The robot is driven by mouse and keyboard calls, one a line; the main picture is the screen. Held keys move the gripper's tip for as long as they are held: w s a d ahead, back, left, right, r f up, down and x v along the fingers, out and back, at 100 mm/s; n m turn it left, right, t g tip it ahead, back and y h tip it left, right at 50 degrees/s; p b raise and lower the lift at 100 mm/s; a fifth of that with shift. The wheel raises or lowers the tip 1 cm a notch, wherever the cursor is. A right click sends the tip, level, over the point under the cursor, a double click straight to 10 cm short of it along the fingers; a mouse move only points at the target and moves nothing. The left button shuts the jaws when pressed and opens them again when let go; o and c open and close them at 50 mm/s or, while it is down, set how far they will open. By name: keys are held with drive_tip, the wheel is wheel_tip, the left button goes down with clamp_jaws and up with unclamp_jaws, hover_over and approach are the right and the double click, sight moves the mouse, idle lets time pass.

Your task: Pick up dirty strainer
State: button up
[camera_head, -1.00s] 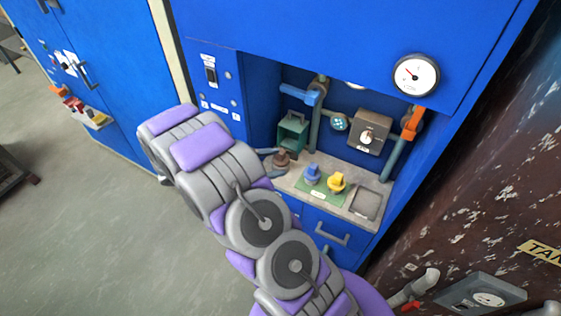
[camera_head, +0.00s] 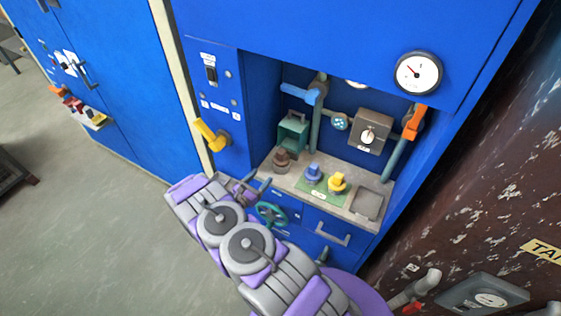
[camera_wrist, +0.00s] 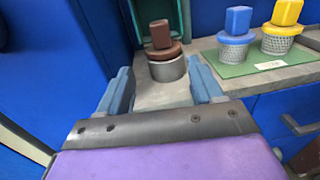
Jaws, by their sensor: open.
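The dirty strainer appears to be the brown-topped piece (camera_head: 281,158) at the left end of the counter. In the wrist view the brown piece (camera_wrist: 163,42) stands upright in or on a grey metal cylinder; its lower part is hidden. My gripper (camera_wrist: 163,84) is open and empty, its blue-grey fingers pointing toward the brown piece, which lies beyond and between them. In the head view my gripper (camera_head: 252,184) is low and in front of the counter's left edge, apart from the brown piece.
A blue strainer (camera_head: 313,174) and a yellow strainer (camera_head: 337,182) stand on a green mat (camera_head: 318,191) to the right. A green open box (camera_head: 292,133) is behind the brown piece. A yellow handle (camera_head: 211,135) and green handwheel (camera_head: 271,214) are near my arm.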

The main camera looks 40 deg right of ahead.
sight(283, 152)
drive_tip(key=b+x, duration=0.2)
drive_tip(key=x, duration=1.4)
drive_tip(key=shift+d, duration=0.2)
drive_tip(key=c, duration=1.1)
